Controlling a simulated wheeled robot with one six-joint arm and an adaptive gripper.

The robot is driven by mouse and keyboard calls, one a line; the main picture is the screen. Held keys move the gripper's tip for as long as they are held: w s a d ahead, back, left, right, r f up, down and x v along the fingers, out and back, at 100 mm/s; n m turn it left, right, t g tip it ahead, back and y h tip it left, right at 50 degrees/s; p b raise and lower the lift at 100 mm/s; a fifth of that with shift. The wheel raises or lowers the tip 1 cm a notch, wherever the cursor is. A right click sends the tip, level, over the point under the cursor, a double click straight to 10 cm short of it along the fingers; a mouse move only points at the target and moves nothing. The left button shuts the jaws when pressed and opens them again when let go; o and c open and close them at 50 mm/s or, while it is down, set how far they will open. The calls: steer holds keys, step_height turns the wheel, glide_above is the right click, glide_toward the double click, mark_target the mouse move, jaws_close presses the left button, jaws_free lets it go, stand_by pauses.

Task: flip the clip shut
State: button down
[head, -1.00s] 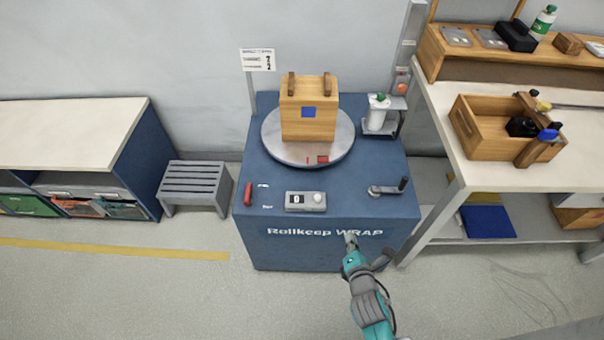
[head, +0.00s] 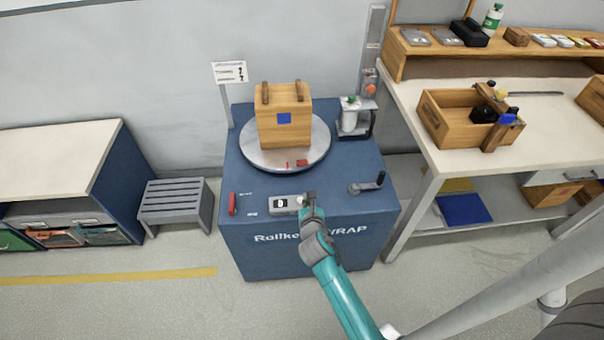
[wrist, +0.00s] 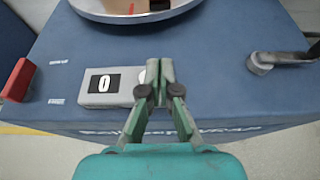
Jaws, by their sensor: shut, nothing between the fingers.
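A small red piece (head: 302,163) lies on the round turntable's front edge (head: 262,160); I cannot tell which is the clip. My gripper (head: 309,197) is shut and empty. In the wrist view its fingertips (wrist: 153,68) are together over the right end of the grey counter box (wrist: 104,88), hiding part of its knob. The red lever is well left of it.
A wooden box (head: 284,130) stands on the turntable. A crank handle (head: 368,186) is at the right front and a spool holder (head: 352,117) at the right back. A workbench (head: 560,130) stands to the right, a slatted stool (head: 175,203) to the left.

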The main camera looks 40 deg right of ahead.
mark_target(303, 163)
steer(key=shift+w, duration=0.1)
steer(key=x, duration=1)
steer(key=shift+w+d+r, duration=0.25)
steer(key=shift+w+r, duration=0.05)
steer(key=shift+r, duration=0.3)
steer(key=shift+w+d+r, duration=0.25)
steer(key=shift+w+r, duration=0.1)
steer(key=shift+r, duration=0.3)
steer(key=shift+w+d+r, duration=0.15)
steer(key=shift+w+r, duration=0.05)
steer(key=shift+r, duration=0.2)
